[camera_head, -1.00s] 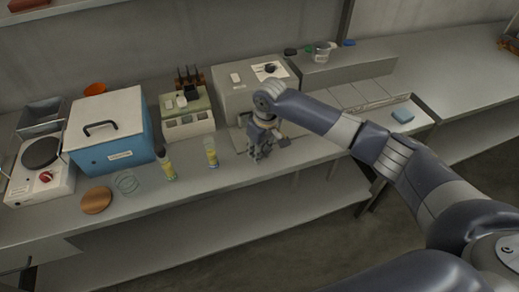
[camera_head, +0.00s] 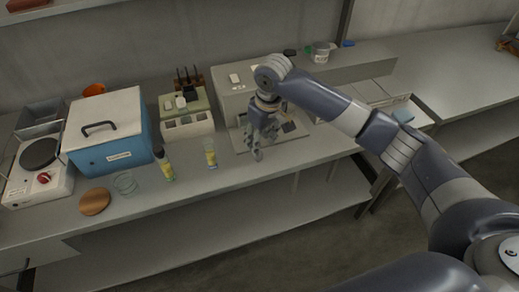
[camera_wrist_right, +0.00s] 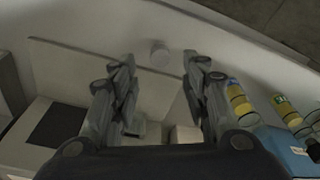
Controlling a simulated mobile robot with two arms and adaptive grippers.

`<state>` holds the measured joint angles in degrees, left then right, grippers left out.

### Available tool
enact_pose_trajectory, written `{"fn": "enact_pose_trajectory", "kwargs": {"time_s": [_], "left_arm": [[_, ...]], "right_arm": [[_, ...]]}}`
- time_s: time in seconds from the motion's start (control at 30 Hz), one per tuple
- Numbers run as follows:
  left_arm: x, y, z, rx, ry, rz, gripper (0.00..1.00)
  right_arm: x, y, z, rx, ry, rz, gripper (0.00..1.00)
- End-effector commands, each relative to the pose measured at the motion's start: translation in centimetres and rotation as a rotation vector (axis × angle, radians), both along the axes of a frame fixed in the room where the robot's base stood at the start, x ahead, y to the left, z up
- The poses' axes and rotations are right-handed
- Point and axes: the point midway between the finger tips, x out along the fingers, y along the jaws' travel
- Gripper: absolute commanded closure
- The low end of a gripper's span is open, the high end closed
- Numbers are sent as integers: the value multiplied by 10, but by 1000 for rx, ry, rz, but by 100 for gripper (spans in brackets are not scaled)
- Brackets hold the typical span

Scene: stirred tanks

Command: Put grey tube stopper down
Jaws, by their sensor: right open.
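A small pale grey cylinder, which looks like the grey tube stopper (camera_wrist_right: 160,53), stands near the edge of a flat light plate (camera_wrist_right: 75,57) in the right wrist view. My right gripper (camera_wrist_right: 157,66) is open, with one finger on each side of the line to the stopper; it does not grip it. In the head view my right gripper (camera_head: 259,148) points down over the bench, at the front of the grey box. There the stopper cannot be told apart from the fingers. My left gripper is not in view.
A rack block (camera_head: 188,125) and a grey box (camera_head: 236,99) stand behind. The bench front (camera_head: 235,177) is clear.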

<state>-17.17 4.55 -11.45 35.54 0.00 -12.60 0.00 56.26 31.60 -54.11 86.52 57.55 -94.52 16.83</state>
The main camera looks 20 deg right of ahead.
Motion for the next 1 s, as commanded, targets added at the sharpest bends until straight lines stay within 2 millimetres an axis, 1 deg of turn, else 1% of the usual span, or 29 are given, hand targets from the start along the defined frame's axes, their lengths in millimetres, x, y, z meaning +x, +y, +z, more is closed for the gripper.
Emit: {"fn": "enact_pose_trajectory", "kwargs": {"time_s": [0.03,0.1,0.2,0.33,0.5,0.87,0.93,1.0], "left_arm": [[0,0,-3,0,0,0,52],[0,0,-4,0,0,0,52],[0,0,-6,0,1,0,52],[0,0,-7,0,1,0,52],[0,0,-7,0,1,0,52],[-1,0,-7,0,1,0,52],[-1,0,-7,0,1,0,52],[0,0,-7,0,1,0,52]], "right_arm": [[-1,-1,11,1,-4,1,58],[-2,-2,25,1,-3,0,58],[-5,-3,40,1,-2,-1,58],[-7,-4,53,1,-1,-1,58],[-8,-4,58,-1,2,-1,58],[-8,-4,58,0,1,-1,58],[-9,-3,57,1,2,2,58],[-12,2,50,6,3,13,58]]}}
